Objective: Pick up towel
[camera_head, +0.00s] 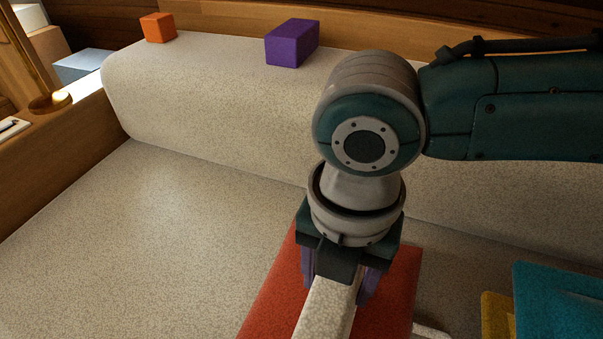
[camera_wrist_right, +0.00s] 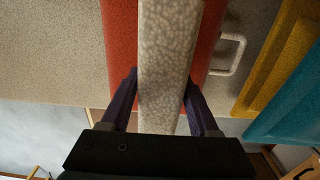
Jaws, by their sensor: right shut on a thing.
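A pale, mottled, long folded piece that looks like the towel (camera_head: 325,312) lies between the fingers of my right gripper (camera_head: 336,286). In the right wrist view the towel (camera_wrist_right: 168,40) runs up the middle, with one purple-grey finger against each side. My right gripper (camera_wrist_right: 161,82) is shut on it. A red flat thing (camera_head: 268,300) lies under or behind the towel; I cannot tell if they touch. My left gripper is not in view.
The red thing lies on a beige sofa-like seat (camera_head: 130,230) with a padded back (camera_head: 220,105). Orange (camera_head: 158,28) and purple (camera_head: 292,43) blocks sit on top of the back. Teal (camera_head: 560,300) and yellow (camera_head: 495,315) pieces lie at right. The seat's left is clear.

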